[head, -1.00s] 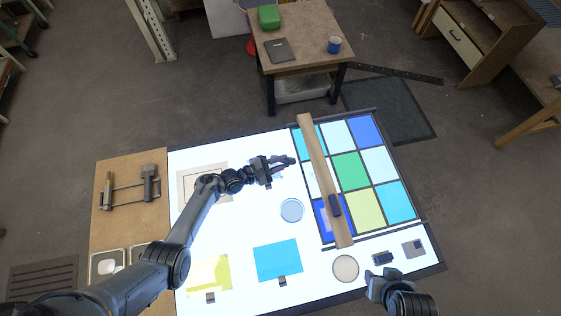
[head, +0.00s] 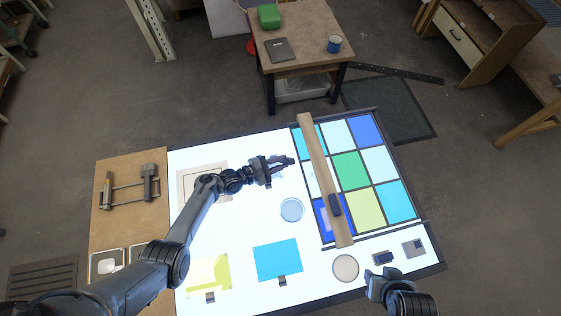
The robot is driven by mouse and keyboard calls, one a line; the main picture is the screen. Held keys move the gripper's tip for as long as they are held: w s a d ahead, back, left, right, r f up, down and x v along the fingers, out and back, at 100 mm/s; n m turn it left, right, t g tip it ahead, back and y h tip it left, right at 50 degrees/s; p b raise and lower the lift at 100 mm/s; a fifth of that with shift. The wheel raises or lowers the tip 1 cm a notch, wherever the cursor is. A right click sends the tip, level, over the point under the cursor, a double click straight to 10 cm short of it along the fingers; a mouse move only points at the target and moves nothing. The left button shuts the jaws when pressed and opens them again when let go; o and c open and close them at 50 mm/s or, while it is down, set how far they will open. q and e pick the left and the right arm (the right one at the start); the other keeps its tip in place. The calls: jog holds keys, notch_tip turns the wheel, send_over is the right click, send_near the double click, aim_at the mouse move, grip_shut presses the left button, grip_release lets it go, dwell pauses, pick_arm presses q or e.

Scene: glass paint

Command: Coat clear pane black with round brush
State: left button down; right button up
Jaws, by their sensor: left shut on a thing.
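My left gripper (head: 282,163) is over the middle of the white lit table, just left of the pane grid. Its jaws are shut on a small dark thing, probably the round brush; the arm and fingers mostly hide it. The grid (head: 349,170) has blue, cyan, green, yellow and pale panes in dark frames. A pale, clear-looking pane (head: 313,178) is in its left column, partly covered by a wooden bar (head: 318,170). I cannot tell whether any black is on it. My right gripper (head: 382,279) is at the front edge, empty, its fingers looking apart.
A bluish round dish (head: 292,210) and a beige round dish (head: 345,267) stand on the table. A dark block (head: 335,205) sits on the bar. A blue sheet (head: 277,260) and a yellow sheet (head: 208,275) lie in front. A wooden board (head: 130,220) flanks the left side.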

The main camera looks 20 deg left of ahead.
pick_arm(q)
jog(key=s+a+p, duration=0.2)
jog(key=s+a, duration=0.3)
jog(key=a, duration=0.3)
jog(key=shift+s+a+p, duration=0.2)
jog(key=shift+a+p, duration=0.2)
dwell(0.8)
jog(key=shift+r, duration=0.15)
notch_tip(320, 180, up, 5)
jog(key=p, duration=0.5)
dwell(0.8)
